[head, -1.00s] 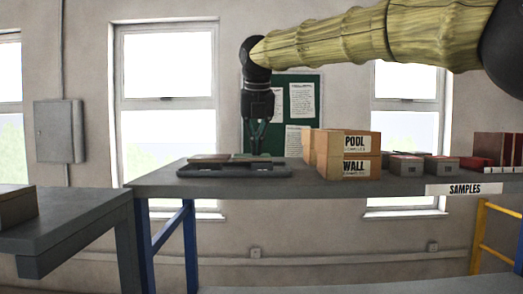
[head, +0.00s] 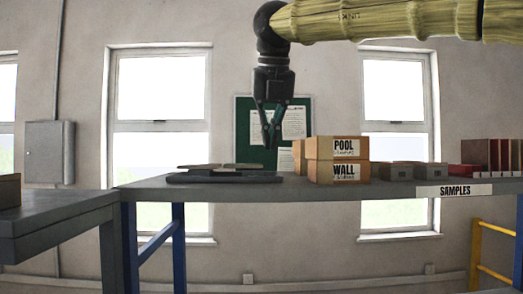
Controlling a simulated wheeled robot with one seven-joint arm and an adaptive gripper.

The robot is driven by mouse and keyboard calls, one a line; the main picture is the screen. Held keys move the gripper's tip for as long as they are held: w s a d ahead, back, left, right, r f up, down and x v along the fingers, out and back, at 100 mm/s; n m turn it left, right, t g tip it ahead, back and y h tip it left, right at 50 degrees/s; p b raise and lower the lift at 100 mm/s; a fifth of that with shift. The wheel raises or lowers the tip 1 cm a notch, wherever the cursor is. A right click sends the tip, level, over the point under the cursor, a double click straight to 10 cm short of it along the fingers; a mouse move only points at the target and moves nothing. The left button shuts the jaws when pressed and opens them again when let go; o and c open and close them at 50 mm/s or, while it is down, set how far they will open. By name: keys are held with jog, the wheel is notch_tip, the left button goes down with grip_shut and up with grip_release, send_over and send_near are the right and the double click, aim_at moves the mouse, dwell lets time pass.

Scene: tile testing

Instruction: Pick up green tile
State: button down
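A dark tray (head: 225,180) lies on the grey bench, left of the labelled boxes. Flat tiles (head: 207,167) lie on it, seen almost edge-on. Their top colours barely show, so I cannot single out the green tile. My gripper (head: 270,146) points down above the bench, over the tray's right end in the picture. Its dark fingers slope in towards each other and their tips are close together, above the tile level. I see no tile clearly between them. Whether they are shut or hold something thin is too small to tell.
Boxes marked POOL (head: 345,147) and WALL (head: 343,172) are stacked just right of my gripper. Grey boxes (head: 413,171) and red upright pieces (head: 487,157) stand farther right, above the SAMPLES label (head: 454,190). A second grey table (head: 60,217) is at the left.

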jog(key=s, duration=0.1)
jog(key=s+d, duration=0.1)
jog(key=s, duration=0.1)
jog(key=shift+r+b, duration=0.15)
jog(key=shift+b, duration=0.25)
jog(key=c, duration=2.2)
grip_release()
jog(key=shift+a, duration=0.2)
jog(key=o, duration=1.8)
jog(key=shift+c, duration=0.2)
jog(key=shift+d, duration=0.1)
